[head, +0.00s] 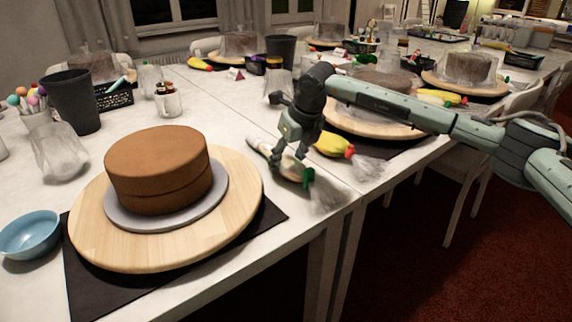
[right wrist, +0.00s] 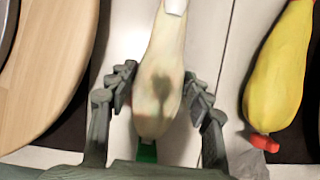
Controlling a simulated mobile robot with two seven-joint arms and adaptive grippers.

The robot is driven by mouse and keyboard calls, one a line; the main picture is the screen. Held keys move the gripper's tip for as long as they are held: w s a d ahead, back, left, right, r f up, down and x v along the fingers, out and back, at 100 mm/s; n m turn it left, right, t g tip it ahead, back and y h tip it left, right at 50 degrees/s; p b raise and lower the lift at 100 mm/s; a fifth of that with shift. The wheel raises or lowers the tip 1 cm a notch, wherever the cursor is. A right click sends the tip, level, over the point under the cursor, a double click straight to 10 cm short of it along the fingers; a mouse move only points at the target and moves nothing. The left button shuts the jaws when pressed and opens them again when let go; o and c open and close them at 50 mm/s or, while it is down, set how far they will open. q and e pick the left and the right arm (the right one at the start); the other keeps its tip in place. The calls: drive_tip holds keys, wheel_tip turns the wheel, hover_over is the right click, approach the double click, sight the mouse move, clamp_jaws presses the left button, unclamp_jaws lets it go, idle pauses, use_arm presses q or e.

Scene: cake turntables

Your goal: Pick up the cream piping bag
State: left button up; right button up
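The cream piping bag (head: 265,148) lies on the white table between the near cake turntable and a yellow piping bag (head: 334,146). In the right wrist view the cream bag (right wrist: 160,75) runs lengthwise between my fingers, with a white end at the top and a green end at the bottom. My right gripper (head: 288,164) points down over it. Its fingers (right wrist: 161,88) stand open, one on each side of the bag and very close to it; I cannot tell whether they touch. The yellow bag (right wrist: 280,70) with a red tip lies to the right. My left gripper is not in view.
A wooden turntable (head: 235,215) with a brown cake (head: 158,168) stands to the left on a dark mat. A blue bowl (head: 30,235) is at far left. Another turntable (head: 350,124) is behind my right arm. Clear plastic bags and a black cup (head: 72,100) stand around.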

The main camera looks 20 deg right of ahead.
sight(287, 156)
drive_tip(key=shift+r, duration=0.15)
drive_tip(key=shift+c, duration=0.4)
drive_tip(key=shift+r, duration=0.25)
wheel_tip(287, 156, up, 8)
drive_tip(key=shift+r+b, duration=0.25)
drive_tip(key=shift+b, duration=0.25)
drive_tip(key=shift+r, duration=0.45)
drive_tip(key=shift+o, duration=0.6)
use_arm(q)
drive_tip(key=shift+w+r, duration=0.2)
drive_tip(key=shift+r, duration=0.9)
use_arm(e)
drive_tip(key=shift+c, duration=0.2)
